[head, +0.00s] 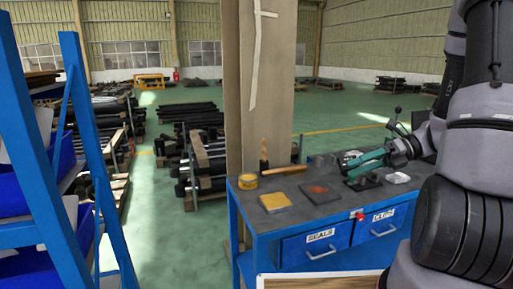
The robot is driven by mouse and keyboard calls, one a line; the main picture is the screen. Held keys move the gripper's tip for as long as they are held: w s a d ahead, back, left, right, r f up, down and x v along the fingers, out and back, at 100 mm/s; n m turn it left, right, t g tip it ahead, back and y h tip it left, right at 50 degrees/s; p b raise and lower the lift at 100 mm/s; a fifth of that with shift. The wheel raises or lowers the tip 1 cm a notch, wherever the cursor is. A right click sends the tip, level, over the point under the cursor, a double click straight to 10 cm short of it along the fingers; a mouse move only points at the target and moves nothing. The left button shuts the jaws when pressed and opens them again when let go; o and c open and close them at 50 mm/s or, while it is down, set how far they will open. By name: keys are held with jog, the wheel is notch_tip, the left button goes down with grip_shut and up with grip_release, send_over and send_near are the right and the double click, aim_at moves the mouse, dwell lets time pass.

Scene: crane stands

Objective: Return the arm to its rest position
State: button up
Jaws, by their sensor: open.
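My gripper (352,162), with teal and dark fingers, is over the right part of the blue workbench (268,225) and points left. The fingers look apart, and I see nothing held between them. A small dark block (362,183) is just below the fingers; I cannot tell whether they touch it. My arm (455,175) is bent and fills the right side of the view. It hides part of the bench and of my wrist.
A blue rack (85,150) stands at left. Green floor (170,235) between them is clear.

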jog(key=s+a+r+n+t+h, duration=0.1)
jog(key=s+r+n+t+h, duration=0.2)
jog(key=r+n, duration=0.7)
jog(key=s+a+r+n+t+h, duration=0.1)
jog(key=s+r+n+t+h, duration=0.2)
jog(key=n, duration=1.2)
notch_tip(320, 180, up, 7)
jog(key=s+h, duration=0.2)
jog(key=h, duration=0.3)
jog(key=shift+s+a+r, duration=0.15)
jog(key=shift+s+a, duration=0.15)
